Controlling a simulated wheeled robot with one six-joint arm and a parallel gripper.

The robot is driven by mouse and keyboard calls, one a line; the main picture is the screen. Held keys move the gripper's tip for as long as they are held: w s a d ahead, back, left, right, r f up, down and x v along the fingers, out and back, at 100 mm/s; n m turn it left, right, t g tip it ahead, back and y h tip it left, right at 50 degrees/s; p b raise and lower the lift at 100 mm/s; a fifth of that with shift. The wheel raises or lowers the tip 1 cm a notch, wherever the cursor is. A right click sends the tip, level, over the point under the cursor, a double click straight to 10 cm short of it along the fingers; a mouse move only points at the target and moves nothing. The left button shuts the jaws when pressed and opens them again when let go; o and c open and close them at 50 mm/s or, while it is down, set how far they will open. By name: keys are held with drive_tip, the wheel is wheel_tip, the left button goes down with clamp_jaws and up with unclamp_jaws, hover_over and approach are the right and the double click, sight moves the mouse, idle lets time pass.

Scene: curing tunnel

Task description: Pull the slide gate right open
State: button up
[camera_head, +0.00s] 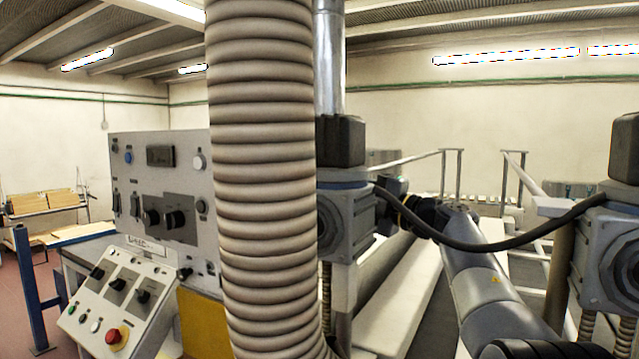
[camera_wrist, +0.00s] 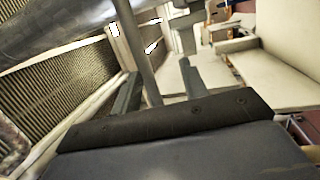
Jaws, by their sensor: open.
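I cannot pick out the slide gate for certain in either view. In the wrist view my gripper (camera_wrist: 158,80) is open, with its two grey fingers apart above the dark palm plate. A grey bar (camera_wrist: 136,45) runs down from the top edge and appears between the fingers. I cannot tell whether it belongs to the gate or whether it touches them. A silvery round duct (camera_wrist: 75,25) crosses the upper left. In the head view my arm reaches away right of centre, and its gripper end is hidden or too small to make out beside the grey machine block (camera_head: 345,222).
A thick ribbed hose (camera_head: 262,170) blocks the middle of the head view. A control panel (camera_head: 165,185) with knobs and a red stop button (camera_head: 117,336) stands left of it. A black cable (camera_head: 480,245) hangs across at right. Pale railings (camera_head: 410,160) stand behind.

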drive_tip(key=w+a+f+g+p, duration=0.1)
drive_tip(key=w+a, duration=0.1)
drive_tip(key=a, duration=0.1)
drive_tip(key=w+a+f+n+g+p, duration=0.1)
drive_tip(key=w+a, duration=0.1)
drive_tip(key=a, duration=0.1)
drive_tip(key=w+a+f+n+g+p, duration=0.1)
drive_tip(key=w+a, duration=0.1)
drive_tip(key=a, duration=0.1)
drive_tip(key=shift+w+a+g, duration=0.15)
drive_tip(key=shift+g, duration=0.15)
clamp_jaws()
idle(0.4)
